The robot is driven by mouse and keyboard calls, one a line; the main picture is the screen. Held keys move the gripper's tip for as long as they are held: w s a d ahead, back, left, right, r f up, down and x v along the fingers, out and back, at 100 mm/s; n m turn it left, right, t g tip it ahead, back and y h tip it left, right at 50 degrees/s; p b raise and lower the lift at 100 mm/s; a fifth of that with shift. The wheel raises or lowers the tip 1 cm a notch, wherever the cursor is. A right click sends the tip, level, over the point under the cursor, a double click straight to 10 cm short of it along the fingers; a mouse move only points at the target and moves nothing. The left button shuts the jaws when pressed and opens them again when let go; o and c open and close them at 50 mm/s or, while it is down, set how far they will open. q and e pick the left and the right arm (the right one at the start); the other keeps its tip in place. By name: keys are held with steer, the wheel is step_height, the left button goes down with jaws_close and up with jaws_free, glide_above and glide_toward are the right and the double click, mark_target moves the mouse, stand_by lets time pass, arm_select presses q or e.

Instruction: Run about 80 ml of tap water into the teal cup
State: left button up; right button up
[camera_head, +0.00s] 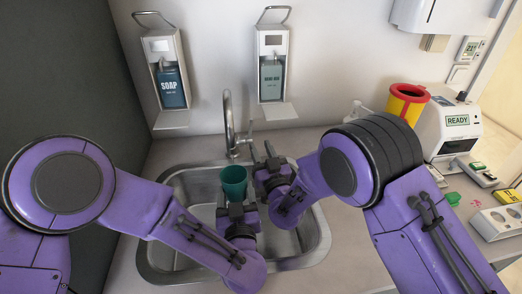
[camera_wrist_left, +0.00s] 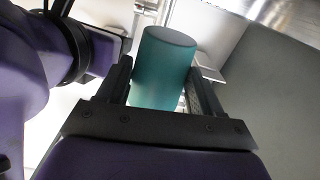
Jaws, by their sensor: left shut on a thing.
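The teal cup (camera_head: 233,180) stands upright over the sink, just below and in front of the tap (camera_head: 229,120). My left gripper (camera_head: 236,208) is shut on it; the wrist view shows the cup (camera_wrist_left: 163,70) between the two fingers (camera_wrist_left: 155,92). My right gripper (camera_head: 264,162) is just right of the cup, close to the tap's lever side. Its fingers are seen at an angle, so I cannot tell their gap or whether they touch the lever. I see no water stream, and the water level inside the cup cannot be made out.
The steel sink (camera_head: 160,255) lies under both grippers. A soap dispenser (camera_head: 168,80) and a second dispenser (camera_head: 272,65) hang on the wall behind. A yellow bin with a red rim (camera_head: 405,103) and a white device marked READY (camera_head: 450,125) stand at the right.

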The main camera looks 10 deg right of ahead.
mark_target(236, 178)
arm_select(q)
steer(key=w, duration=0.7)
steer(key=shift+w+a, duration=0.15)
steer(key=shift+w, duration=0.1)
steer(key=shift+s, duration=0.1)
arm_select(e)
steer(key=shift+a, duration=0.1)
arm_select(q)
steer(key=shift+s+d, duration=0.1)
steer(key=shift+d, duration=0.2)
arm_select(e)
steer(key=shift+a, duration=0.15)
stand_by(1.9)
arm_select(q)
steer(key=s, duration=0.7)
steer(key=shift+s, duration=0.2)
arm_select(e)
steer(key=shift+d+r, duration=0.1)
steer(key=shift+d, duration=0.1)
arm_select(q)
steer(key=shift+w+a, duration=0.1)
steer(key=shift+a, duration=0.05)
arm_select(e)
steer(key=shift+c, duration=0.4)
